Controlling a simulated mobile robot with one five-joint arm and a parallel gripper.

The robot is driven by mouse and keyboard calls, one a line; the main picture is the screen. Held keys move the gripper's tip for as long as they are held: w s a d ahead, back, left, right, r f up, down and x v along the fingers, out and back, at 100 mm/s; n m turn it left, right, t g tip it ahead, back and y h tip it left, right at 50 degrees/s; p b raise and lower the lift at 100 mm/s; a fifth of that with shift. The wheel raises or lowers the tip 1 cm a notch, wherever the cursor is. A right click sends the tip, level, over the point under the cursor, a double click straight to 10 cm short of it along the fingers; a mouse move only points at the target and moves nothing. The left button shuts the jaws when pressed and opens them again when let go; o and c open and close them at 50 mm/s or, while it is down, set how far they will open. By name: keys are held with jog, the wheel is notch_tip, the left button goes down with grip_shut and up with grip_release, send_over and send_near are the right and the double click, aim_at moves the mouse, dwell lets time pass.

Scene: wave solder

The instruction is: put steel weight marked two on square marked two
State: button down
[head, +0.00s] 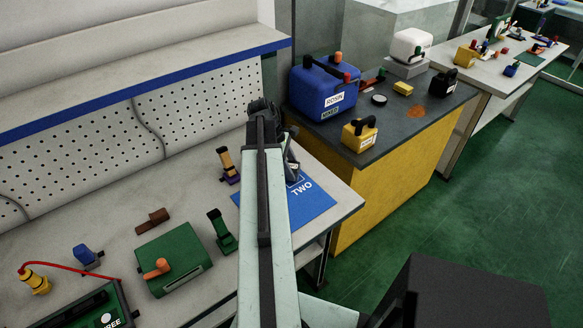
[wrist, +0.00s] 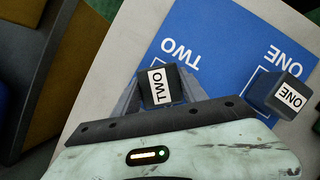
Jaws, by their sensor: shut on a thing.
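In the wrist view my gripper (wrist: 160,98) is shut on a dark steel weight with a white label reading TWO (wrist: 160,85). The blue mat (wrist: 215,40) bears the printed words TWO and ONE. A white outlined square (wrist: 256,78) shows partly beside the weight marked ONE (wrist: 289,96). In the head view my arm covers much of the blue mat (head: 316,208).
On the bench (head: 130,225) stand a green box (head: 172,262), a green clamp-like item (head: 222,232) and a purple and tan item (head: 228,166). A perforated panel (head: 180,110) backs the bench. A yellow cabinet (head: 390,185) with a blue container (head: 322,92) stands beyond it.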

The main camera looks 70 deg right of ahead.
jog(key=shift+f+b, duration=0.45)
jog(key=shift+f, duration=0.1)
dwell(0.5)
jog(key=c, duration=0.6)
grip_release()
jog(key=shift+o, duration=0.2)
jog(key=shift+r, duration=0.1)
jog(key=p+v, duration=0.7)
jog(key=shift+r, duration=0.35)
jog(key=shift+w, duration=0.1)
